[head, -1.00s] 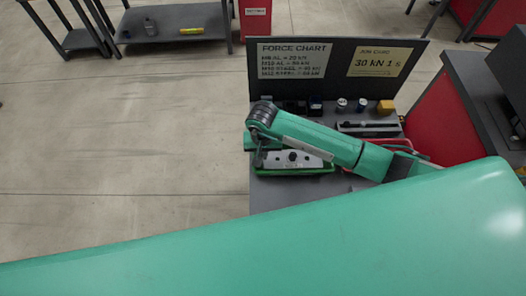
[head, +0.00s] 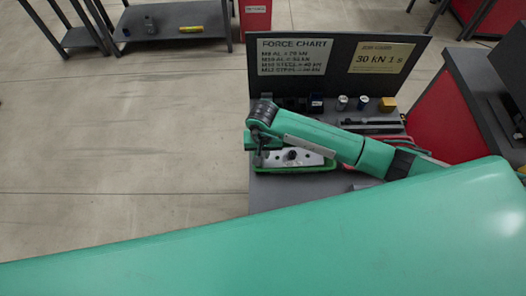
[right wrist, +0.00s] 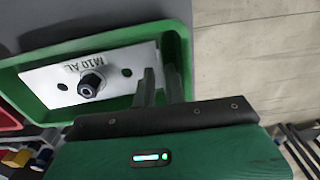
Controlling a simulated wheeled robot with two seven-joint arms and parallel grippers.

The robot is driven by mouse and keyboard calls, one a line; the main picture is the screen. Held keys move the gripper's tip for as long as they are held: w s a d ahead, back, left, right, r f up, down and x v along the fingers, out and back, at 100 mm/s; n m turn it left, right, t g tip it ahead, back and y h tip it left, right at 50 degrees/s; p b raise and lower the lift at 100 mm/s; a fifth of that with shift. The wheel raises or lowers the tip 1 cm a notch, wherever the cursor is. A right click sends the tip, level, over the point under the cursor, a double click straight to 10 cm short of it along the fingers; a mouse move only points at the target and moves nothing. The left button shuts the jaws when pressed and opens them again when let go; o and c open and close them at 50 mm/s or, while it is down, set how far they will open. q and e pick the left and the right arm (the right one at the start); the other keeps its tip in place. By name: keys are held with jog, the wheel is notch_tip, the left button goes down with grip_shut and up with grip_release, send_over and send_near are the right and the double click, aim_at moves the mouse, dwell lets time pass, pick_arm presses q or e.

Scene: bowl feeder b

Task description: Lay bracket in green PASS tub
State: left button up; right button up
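The bracket is a pale metal plate (right wrist: 112,72) marked M10 AL, with a dark round fastener on it. It lies inside the green tub (right wrist: 120,38) in the right wrist view, within the tub's walls. In the head view the bracket (head: 308,158) and the tub (head: 300,170) show partly beneath my right arm. My right gripper (right wrist: 160,84) is at the bracket's right end, its two fingers apart with a gap between them and nothing visibly clamped. In the head view my right gripper (head: 260,158) is small and partly hidden. My left gripper is out of view.
A force chart board (head: 340,65) stands behind the bench, with several small parts, including a yellow block (head: 388,105), before it. A red tub (right wrist: 8,118) edges in beside the green one. A red cabinet (head: 440,125) stands at right. My large green link covers the foreground.

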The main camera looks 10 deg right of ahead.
jog(key=shift+r+p, duration=0.4)
jog(key=shift+p, duration=0.05)
jog(key=shift+r+p, duration=0.45)
notch_tip(320, 180, up, 12)
jog(key=b, duration=0.5)
jog(key=shift+f, duration=0.2)
jog(key=shift+a, duration=0.1)
